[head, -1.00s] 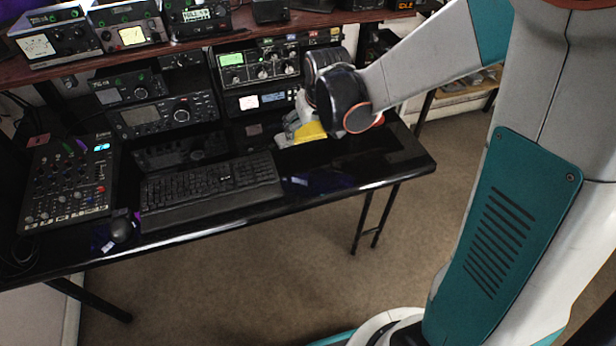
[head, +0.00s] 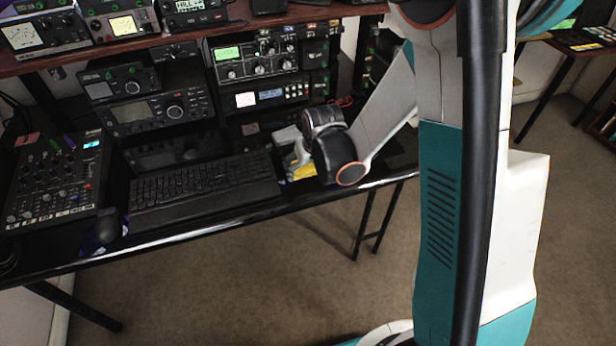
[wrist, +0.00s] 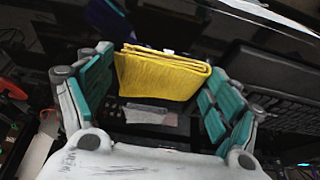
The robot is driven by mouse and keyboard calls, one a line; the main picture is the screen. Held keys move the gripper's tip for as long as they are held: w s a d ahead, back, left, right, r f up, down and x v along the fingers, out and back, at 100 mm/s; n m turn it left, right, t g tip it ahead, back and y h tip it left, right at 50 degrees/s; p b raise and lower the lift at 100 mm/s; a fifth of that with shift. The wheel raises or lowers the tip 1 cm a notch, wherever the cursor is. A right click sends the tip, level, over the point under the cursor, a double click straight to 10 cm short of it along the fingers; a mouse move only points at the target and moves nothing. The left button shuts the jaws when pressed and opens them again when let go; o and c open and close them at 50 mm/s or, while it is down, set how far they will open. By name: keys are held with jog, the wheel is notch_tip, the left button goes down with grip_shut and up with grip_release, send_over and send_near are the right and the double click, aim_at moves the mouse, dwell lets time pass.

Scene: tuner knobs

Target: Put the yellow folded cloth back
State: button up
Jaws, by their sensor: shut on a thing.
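The yellow folded cloth (wrist: 160,76) lies between the teal-padded fingers of my gripper (wrist: 157,85) in the wrist view. My gripper is shut on it. The cloth's folded edge faces upward in that view. In the head view a small yellow part of the cloth (head: 303,172) shows below my gripper (head: 292,158), right of the keyboard, near the desk's front edge. My wrist hides the rest of it there. I cannot tell whether the cloth touches the desk.
The black desk (head: 235,216) carries a keyboard (head: 205,187), a mouse (head: 108,229) and a mixer (head: 52,184) on the left. Radio units (head: 160,113) stand behind, under a wooden shelf (head: 130,47). Carpet floor (head: 240,290) is open in front.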

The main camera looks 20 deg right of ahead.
aim_at(309, 172)
notch_tip(309, 172, down, 4)
jog(key=shift+r+b, duration=0.1)
jog(key=shift+b, duration=0.6)
jog(key=shift+r, duration=0.1)
jog(key=o, duration=0.9)
jog(key=shift+o, duration=0.2)
